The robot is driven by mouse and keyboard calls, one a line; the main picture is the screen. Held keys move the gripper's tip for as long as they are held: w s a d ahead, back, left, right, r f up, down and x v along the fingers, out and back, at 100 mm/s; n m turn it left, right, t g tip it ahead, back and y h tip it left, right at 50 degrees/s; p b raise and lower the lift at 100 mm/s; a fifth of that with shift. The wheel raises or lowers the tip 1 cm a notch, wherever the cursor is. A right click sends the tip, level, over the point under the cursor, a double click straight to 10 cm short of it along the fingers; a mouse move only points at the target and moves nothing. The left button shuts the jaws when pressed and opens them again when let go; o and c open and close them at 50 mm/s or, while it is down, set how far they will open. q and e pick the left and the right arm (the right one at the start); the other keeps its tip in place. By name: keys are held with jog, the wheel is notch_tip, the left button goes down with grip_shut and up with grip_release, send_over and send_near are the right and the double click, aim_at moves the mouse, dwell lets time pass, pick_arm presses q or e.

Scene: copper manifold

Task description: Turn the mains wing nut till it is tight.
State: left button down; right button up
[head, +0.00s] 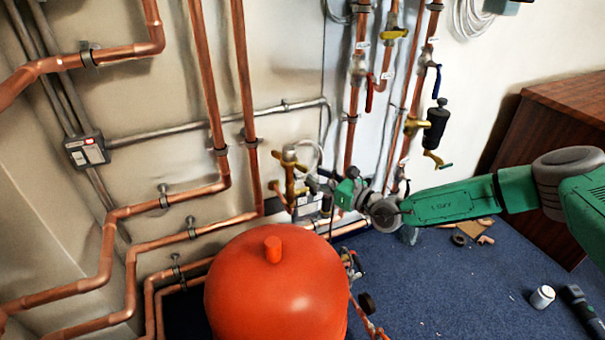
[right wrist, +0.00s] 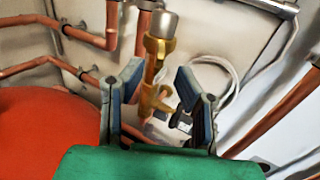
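A brass fitting (head: 291,172) stands on the copper pipework at the wall, just left of my right gripper (head: 318,186). In the right wrist view the brass fitting (right wrist: 157,60) has a grey cylindrical top and a lower side branch. It shows between the two fingers of my right gripper (right wrist: 160,78), which are spread apart with gaps on both sides; I see no contact. I cannot single out the mains wing nut for certain; its wings are not clear at this size. My left gripper is not in view.
A large red-orange vessel (head: 275,285) stands close below the fitting. Copper pipes (head: 245,90) and valves, including a red lever (head: 369,97) and a black cylinder (head: 436,127), line the wall.

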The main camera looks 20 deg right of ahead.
aim_at(303, 172)
jog(key=b+x, duration=0.1)
jog(key=x, duration=0.3)
jog(key=shift+w+f, duration=0.1)
jog(key=shift+w, duration=0.05)
jog(key=shift+w+a, duration=0.4)
jog(key=shift+w, duration=0.1)
jog(key=shift+d, duration=0.1)
grip_shut()
